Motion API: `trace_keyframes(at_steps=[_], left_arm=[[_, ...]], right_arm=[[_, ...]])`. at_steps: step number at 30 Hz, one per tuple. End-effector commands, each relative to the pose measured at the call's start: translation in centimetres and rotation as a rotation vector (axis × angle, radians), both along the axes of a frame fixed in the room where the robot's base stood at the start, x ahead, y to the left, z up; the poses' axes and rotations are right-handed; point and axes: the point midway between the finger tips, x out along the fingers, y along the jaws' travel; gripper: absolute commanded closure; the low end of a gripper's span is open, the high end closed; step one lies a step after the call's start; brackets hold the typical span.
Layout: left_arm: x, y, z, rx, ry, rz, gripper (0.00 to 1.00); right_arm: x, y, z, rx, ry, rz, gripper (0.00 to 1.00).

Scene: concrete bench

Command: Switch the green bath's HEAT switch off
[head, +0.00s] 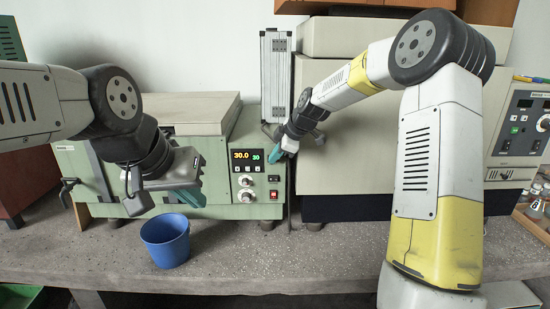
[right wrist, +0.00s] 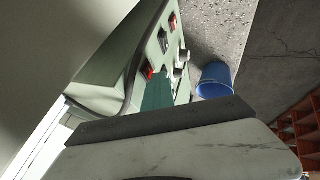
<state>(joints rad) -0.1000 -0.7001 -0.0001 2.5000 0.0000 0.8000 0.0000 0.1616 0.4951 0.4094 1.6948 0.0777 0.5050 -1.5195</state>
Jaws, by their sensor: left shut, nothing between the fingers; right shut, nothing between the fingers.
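The green bath (head: 150,185) stands on the bench, its control panel (head: 259,170) at its right end. The display (head: 246,156) reads 30.0 and 30. Below it are small buttons, two pale knobs, a dark switch (head: 274,179) and a red switch (head: 273,194); their labels are too small to read. My right gripper (head: 275,157) is shut and empty beside the panel's upper right. In the right wrist view its teal fingers (right wrist: 157,92) overlap part of the panel (right wrist: 165,40); contact is unclear. My left gripper (head: 188,196) is shut and empty before the bath's front.
A blue bucket (head: 166,241) stands on the bench (head: 300,262) below the bath's front. A large cabinet (head: 345,165) is right of the bath, with a silver case (head: 275,75) behind. Another instrument panel (head: 522,122) is at far right. Bench front centre is clear.

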Motion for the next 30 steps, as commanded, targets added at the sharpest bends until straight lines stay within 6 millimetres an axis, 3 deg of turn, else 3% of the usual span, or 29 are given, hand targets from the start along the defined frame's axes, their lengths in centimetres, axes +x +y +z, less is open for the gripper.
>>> trace_keyframes(at_steps=[30], left_arm=[[0.0, 0.0, 0.0, 0.000, 0.000, 0.000, 1.00]], right_arm=[[0.3, 1.5, 0.3, 0.010, -0.018, 0.005, 1.00]])
